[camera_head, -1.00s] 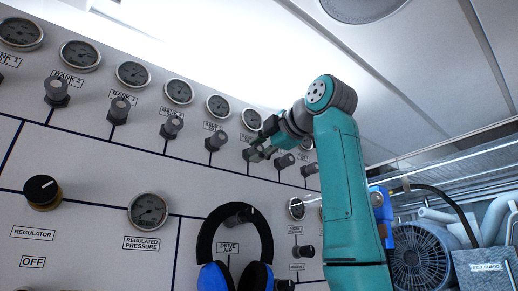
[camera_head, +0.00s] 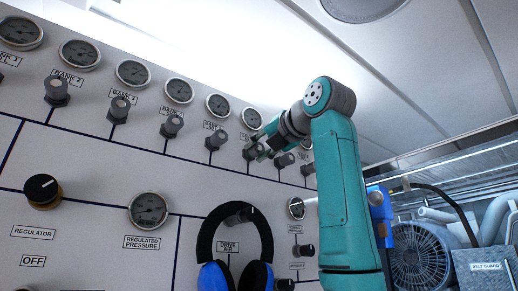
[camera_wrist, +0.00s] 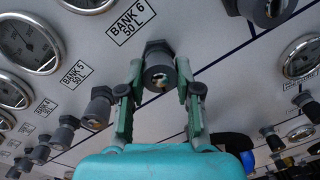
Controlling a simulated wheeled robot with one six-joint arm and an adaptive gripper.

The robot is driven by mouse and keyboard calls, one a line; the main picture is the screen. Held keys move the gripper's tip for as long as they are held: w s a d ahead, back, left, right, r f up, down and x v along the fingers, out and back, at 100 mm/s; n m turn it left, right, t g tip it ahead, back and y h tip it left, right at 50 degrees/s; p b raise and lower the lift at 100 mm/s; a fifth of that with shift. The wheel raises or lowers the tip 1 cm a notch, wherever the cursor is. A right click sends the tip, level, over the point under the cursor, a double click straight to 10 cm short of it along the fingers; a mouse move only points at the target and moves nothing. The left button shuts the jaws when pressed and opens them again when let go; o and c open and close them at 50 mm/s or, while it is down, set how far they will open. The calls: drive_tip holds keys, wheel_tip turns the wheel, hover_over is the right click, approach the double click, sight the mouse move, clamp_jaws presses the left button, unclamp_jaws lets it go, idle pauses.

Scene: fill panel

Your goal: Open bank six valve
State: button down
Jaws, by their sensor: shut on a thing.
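The bank six valve (camera_wrist: 158,58) is a dark grey knob with a brass-coloured centre, below the label "BANK 6 50 L" (camera_wrist: 130,20) in the wrist view. My gripper (camera_wrist: 160,80) has one green finger on each side of this knob and is shut on it. In the head view my gripper (camera_head: 258,150) reaches the panel from the right, at the valve right of bank five. It partly covers the knob there, and how far the knob is turned cannot be told.
The bank five valve (camera_wrist: 98,106) sits close left of my gripper. Another valve (camera_head: 284,160) is close to its right. Pressure gauges (camera_head: 218,106) line the panel above. Blue and black ear defenders (camera_head: 262,232) hang below.

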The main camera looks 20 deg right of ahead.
drive_tip(key=n, duration=0.5)
drive_tip(key=shift+f, duration=0.2)
drive_tip(key=shift+n, duration=0.3)
drive_tip(key=c, duration=0.8)
unclamp_jaws()
drive_tip(key=shift+d, duration=0.1)
drive_tip(key=shift+s+r, duration=0.1)
drive_tip(key=v, duration=1.2)
drive_tip(key=shift+f, duration=0.2)
